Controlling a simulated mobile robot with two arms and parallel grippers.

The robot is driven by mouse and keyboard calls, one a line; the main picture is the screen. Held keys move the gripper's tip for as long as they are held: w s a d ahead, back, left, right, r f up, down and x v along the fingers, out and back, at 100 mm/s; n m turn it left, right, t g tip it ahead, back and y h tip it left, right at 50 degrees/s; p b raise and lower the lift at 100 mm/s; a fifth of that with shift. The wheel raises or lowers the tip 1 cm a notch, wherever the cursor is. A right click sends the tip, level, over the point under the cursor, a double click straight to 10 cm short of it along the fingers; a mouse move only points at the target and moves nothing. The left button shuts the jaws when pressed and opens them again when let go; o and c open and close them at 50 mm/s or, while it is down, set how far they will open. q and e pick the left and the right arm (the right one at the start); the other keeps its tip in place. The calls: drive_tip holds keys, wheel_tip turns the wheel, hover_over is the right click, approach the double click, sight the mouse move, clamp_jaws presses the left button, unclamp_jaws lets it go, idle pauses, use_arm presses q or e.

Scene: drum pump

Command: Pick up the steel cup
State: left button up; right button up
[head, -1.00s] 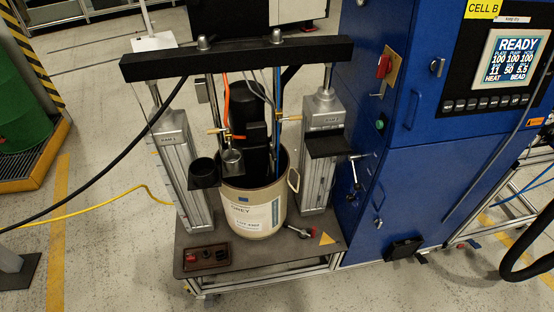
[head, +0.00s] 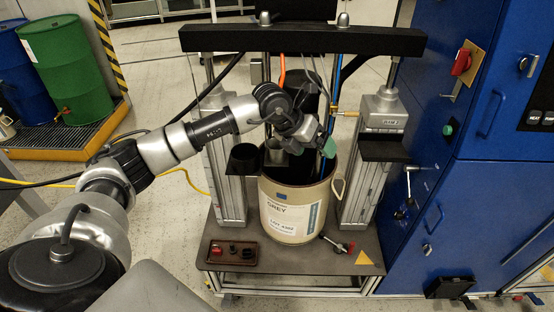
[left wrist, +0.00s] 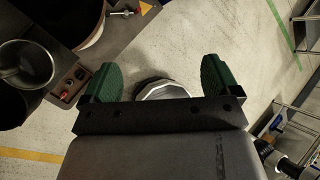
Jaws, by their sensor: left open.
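My right gripper is not in view.
The cream drum (head: 290,215) stands on a dark platform between two grey columns, under a black crossbeam (head: 300,40). Hoses hang into the drum. A small tray (head: 231,253) and a ratchet-like tool (head: 337,245) lie in front. A blue cabinet (head: 450,190) stands right.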

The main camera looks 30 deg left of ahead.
use_arm(q)
drive_tip(key=a+r+n+y, duration=0.25)
drive_tip(key=a+y, duration=0.35)
drive_tip(key=a, duration=0.6)
approach(276, 142)
drive_tip(key=d+f, duration=0.1)
drive_tip(key=shift+w+f+m+g+p, duration=0.15)
drive_tip(key=shift+f+m+g+p, duration=0.2)
drive_tip(key=shift+f+p, duration=0.3)
drive_tip(key=x, duration=0.4)
drive_tip(key=shift+d+f+p, duration=0.1)
drive_tip(key=shift+f+p, duration=0.2)
drive_tip(key=shift+f, duration=0.1)
drive_tip(key=shift+c, duration=0.2)
drive_tip(key=shift+r, duration=0.1)
drive_tip(key=c, duration=1)
